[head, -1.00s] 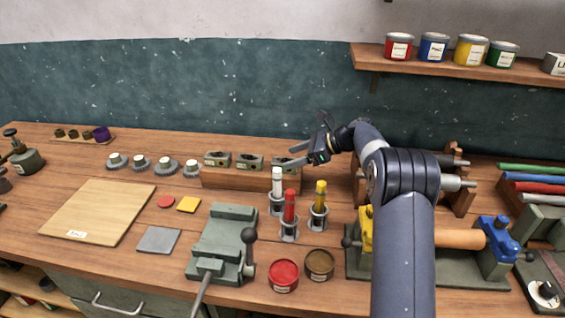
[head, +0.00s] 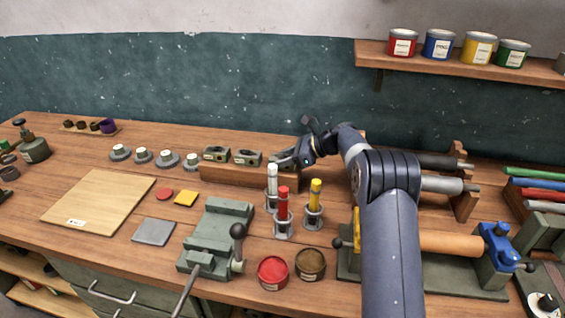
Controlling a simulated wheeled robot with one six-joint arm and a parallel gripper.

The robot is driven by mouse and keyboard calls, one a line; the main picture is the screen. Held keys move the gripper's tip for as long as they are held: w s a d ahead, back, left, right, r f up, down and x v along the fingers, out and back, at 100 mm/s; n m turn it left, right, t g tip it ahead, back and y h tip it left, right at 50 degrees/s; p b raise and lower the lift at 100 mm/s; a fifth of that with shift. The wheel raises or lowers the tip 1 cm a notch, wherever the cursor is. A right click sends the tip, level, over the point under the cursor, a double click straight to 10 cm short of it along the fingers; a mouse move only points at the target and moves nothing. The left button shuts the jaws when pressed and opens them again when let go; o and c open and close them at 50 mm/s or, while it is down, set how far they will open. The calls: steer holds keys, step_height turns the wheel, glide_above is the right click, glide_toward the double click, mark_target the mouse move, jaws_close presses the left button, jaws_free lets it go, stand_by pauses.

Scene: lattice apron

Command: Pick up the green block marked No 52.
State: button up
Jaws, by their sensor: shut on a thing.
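Three grey-green blocks with round holes sit in a row on a long wooden rack (head: 230,176) at the back of the bench. The left block (head: 216,154) and the middle block (head: 247,157) stand free, with small tags too small to read. My gripper (head: 288,156) is at the right end of the rack, shut on the right block (head: 279,160). The jaws cover much of that block, and its number cannot be read. I cannot tell whether it is clear of the rack.
White, red and yellow markers (head: 314,195) stand in holders just in front of the rack. A green vice (head: 222,222) and red and brown tins (head: 310,263) are nearer. A lathe-like machine (head: 440,272) fills the right. A paint shelf (head: 460,64) hangs behind.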

jaws_close()
steer(key=shift+r, duration=0.15)
